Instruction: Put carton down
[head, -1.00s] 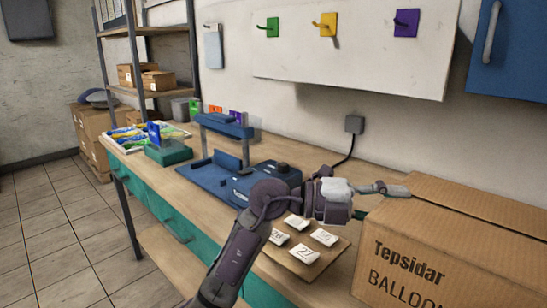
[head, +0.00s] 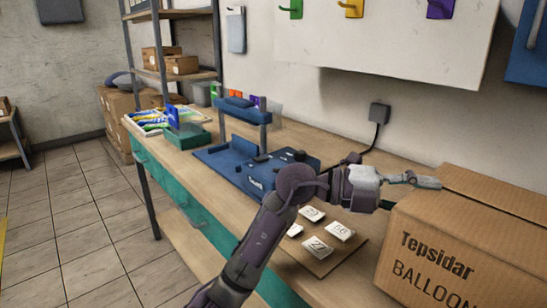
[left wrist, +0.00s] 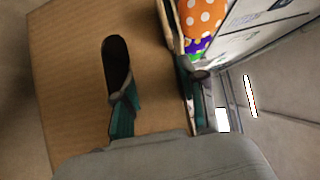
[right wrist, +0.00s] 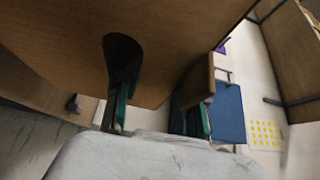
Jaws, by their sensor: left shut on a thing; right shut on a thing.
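A large brown carton (head: 440,235) printed "Tepsidar BALLOON" stands at the right of the head view, cut off by the frame edge. My left gripper (head: 424,182) is at its upper left edge. In the left wrist view, the carton (left wrist: 65,75) has an oval hand hole with one finger in it, and the other finger is beyond the wall's edge. In the right wrist view, my right gripper (right wrist: 160,95) holds the carton (right wrist: 60,30) likewise at a hand hole. The right gripper is hidden in the head view. The carton's underside is hidden, so I cannot tell whether it touches the table.
The wooden table (head: 370,170) runs along the wall. A blue press (head: 262,170) and a board with several numbered cards (head: 318,262) are left of the carton. Floor is clear at left.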

